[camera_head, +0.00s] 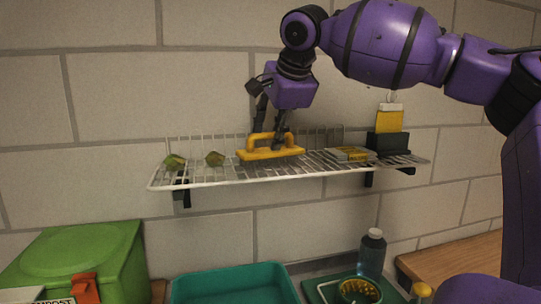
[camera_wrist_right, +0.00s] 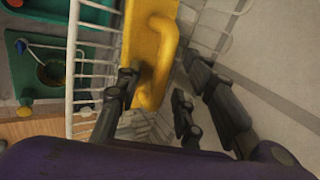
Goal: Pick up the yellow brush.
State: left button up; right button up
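The yellow brush (camera_head: 272,153) lies on the white wire shelf (camera_head: 225,181), its arched handle on top. It also shows in the right wrist view (camera_wrist_right: 139,35), with the handle running toward my fingers. My right gripper (camera_head: 270,130) is just above the brush, pointing down, with its fingers at the handle. In the right wrist view the fingers (camera_wrist_right: 160,92) stand apart, with the near end of the handle between or just beyond them. I cannot tell whether any finger touches it. My left gripper is not in view.
A flat packet (camera_head: 350,154) and a black holder (camera_head: 387,143) with a yellow card stand right. Below are a green bin (camera_head: 85,250), a teal tray (camera_head: 235,284) and a bottle (camera_head: 371,254). The wall is close behind.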

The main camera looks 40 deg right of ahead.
grip_shut()
jog(key=shift+r, duration=0.1)
dwell(0.3)
jog(key=shift+r, duration=0.2)
notch_tip(320, 180, up, 2)
jog(key=shift+w+r+b, duration=0.1)
jog(key=shift+w+b, duration=0.05)
jog(key=shift+b, duration=0.35)
jog(key=s+a+r, duration=0.7)
jog(key=s+r, duration=0.3)
jog(key=s, duration=0.2)
jog(key=shift+s, duration=0.25)
jog(key=shift+r, duration=0.1)
